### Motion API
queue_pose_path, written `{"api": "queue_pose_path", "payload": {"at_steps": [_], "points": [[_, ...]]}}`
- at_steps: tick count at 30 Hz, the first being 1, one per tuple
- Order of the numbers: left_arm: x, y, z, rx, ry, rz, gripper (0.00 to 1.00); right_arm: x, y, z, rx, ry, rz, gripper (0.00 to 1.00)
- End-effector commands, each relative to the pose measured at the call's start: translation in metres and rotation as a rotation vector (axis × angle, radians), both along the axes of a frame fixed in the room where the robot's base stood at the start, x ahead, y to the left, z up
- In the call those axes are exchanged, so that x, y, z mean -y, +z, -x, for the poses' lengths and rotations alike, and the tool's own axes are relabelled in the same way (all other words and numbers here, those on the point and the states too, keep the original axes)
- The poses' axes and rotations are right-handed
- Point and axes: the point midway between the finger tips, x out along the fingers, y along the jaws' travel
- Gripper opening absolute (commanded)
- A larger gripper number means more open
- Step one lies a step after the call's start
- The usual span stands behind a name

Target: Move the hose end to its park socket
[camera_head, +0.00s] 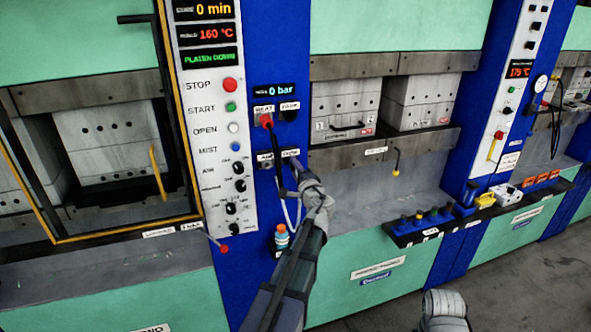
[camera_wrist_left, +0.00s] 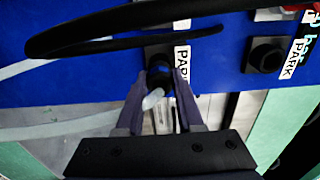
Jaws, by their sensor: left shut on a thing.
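My left gripper (camera_head: 286,176) is at the lower pair of sockets on the blue column. In the left wrist view its two fingers (camera_wrist_left: 158,92) are shut on a hose end (camera_wrist_left: 153,98), whose pale bent tail shows between them. The hose end is lined up with a dark socket (camera_wrist_left: 158,62) beside a PARK label (camera_wrist_left: 183,66). It appears to touch the socket; how deep it sits is hidden by the fingers. A thin white hose (camera_head: 288,212) hangs below the gripper in the head view.
A red hose end (camera_head: 266,121) is in the upper left socket, with an upper PARK socket (camera_head: 289,115) beside it. A black hose (camera_wrist_left: 110,30) crosses close above the fingers in the wrist view. A blue bottle (camera_head: 281,238) stands below. A tool shelf (camera_head: 430,232) is at right.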

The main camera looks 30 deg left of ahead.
Motion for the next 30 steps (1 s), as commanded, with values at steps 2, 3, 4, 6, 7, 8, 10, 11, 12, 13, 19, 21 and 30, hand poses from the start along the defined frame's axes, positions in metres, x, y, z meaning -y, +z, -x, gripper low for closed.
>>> {"api": "queue_pose_path", "payload": {"at_steps": [2, 3, 4, 6, 7, 8, 10, 11, 12, 13, 19, 21, 30], "points": [[-0.002, 0.000, -0.002, 0.000, 0.001, 0.000, 0.00, 0.000, 0.000, 0.000, 0.000, 0.000, 0.000, 0.50], [-0.002, 0.000, -0.002, 0.000, 0.001, 0.000, 0.37, 0.000, 0.000, 0.000, 0.000, 0.000, 0.000, 0.50], [-0.002, 0.000, -0.001, 0.000, 0.001, 0.000, 0.41, 0.000, 0.000, 0.000, 0.000, 0.000, 0.000, 0.50], [-0.002, 0.000, -0.001, 0.000, 0.001, 0.000, 0.48, 0.000, 0.000, 0.000, 0.000, 0.000, 0.000, 0.50], [-0.002, 0.000, -0.001, 0.000, 0.001, 0.000, 0.52, 0.000, 0.000, 0.000, 0.000, 0.000, 0.000, 0.50], [-0.002, 0.000, -0.001, 0.000, 0.001, 0.000, 0.55, 0.000, 0.000, 0.000, 0.000, 0.000, 0.000, 0.50], [-0.002, 0.000, -0.001, 0.000, 0.000, 0.000, 0.63, 0.000, 0.000, 0.000, 0.000, 0.000, 0.000, 0.50], [-0.002, 0.000, -0.001, 0.000, 0.000, 0.000, 0.66, 0.000, 0.000, 0.000, 0.000, 0.000, 0.000, 0.50], [-0.002, 0.000, -0.001, 0.000, 0.000, 0.000, 0.71, 0.000, 0.000, 0.000, 0.000, 0.000, 0.000, 0.50], [-0.002, 0.000, -0.001, 0.000, 0.000, 0.000, 0.71, 0.000, 0.000, 0.000, 0.000, 0.000, 0.000, 0.50], [-0.001, 0.000, -0.001, 0.000, 0.000, 0.000, 0.71, 0.000, 0.000, 0.000, 0.000, 0.000, 0.000, 0.50], [-0.001, 0.000, 0.000, 0.000, 0.000, 0.000, 0.71, 0.000, 0.000, 0.000, 0.000, 0.000, 0.000, 0.50], [0.021, 0.000, 0.020, 0.000, -0.001, 0.000, 0.71, 0.000, 0.000, 0.000, 0.000, 0.000, 0.000, 0.50]]}}
